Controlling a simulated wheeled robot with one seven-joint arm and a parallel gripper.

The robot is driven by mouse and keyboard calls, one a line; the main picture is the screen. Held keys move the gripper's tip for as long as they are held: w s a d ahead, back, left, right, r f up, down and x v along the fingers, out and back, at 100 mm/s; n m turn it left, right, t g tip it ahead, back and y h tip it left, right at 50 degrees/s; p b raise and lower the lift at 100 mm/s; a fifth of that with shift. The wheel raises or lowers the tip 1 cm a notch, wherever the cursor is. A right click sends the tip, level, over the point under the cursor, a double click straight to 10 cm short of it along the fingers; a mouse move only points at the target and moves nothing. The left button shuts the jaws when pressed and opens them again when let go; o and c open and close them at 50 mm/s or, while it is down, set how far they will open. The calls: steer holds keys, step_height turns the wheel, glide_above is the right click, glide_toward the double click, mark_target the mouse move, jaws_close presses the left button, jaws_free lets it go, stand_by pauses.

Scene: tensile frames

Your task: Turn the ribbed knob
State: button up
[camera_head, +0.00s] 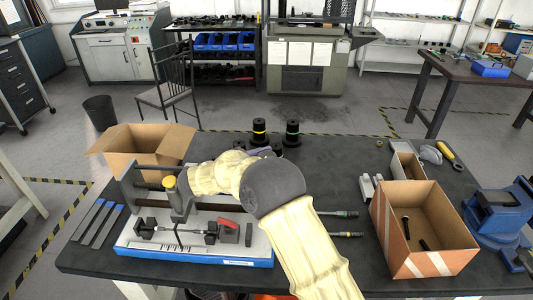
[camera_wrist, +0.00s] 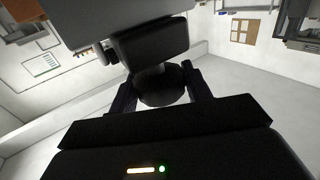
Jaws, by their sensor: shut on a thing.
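In the wrist view my gripper (camera_wrist: 160,76) has its two dark fingers on either side of a dark round knob (camera_wrist: 162,92). It is shut on this knob; the ribs are too dark to make out. In the head view my cream-sleeved arm reaches over the bench to a tensile frame (camera_head: 132,190) at the left, and its end is by the frame's upper part. The knob cannot be told apart there. The frame stands on a blue-edged base plate (camera_head: 140,252). Dark grips (camera_head: 147,230) and a red-handled part (camera_head: 227,226) are on the plate.
An open cardboard box (camera_head: 140,150) stands behind the frame. Another box (camera_head: 425,260) with dark parts inside is at the right, beside a blue vise (camera_head: 497,210). Black spools (camera_head: 292,134) stand at the back edge. Screwdrivers (camera_head: 340,213) lie right of my arm.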

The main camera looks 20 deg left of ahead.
steer(key=shift+o, duration=0.2)
steer(key=shift+d+r+m+g+h, duration=0.25)
steer(key=shift+m+g+h, duration=0.15)
steer(key=shift+m, duration=0.1)
steer(key=shift+w+d+f+g+p, duration=0.1)
steer(key=shift+w+g+p, duration=0.2)
steer(key=shift+g+p, duration=0.25)
steer(key=shift+c, duration=0.2)
steer(key=shift+s+a+m+g+h+p, duration=0.35)
steer(key=shift+a+m+g+h+p, duration=0.15)
steer(key=shift+m+g+h+p, duration=0.35)
steer(key=shift+w+m+g+h+p, duration=0.1)
steer(key=shift+m+g+h+p, duration=0.25)
steer(key=shift+m+g+p, duration=0.15)
steer(key=shift+f+g, duration=0.1)
steer(key=shift+g, duration=0.2)
steer(key=shift+m, duration=0.25)
steer(key=shift+d+f+g, duration=0.15)
steer(key=shift+g, duration=0.15)
steer(key=o, duration=0.9)
steer(key=shift+o, duration=0.2)
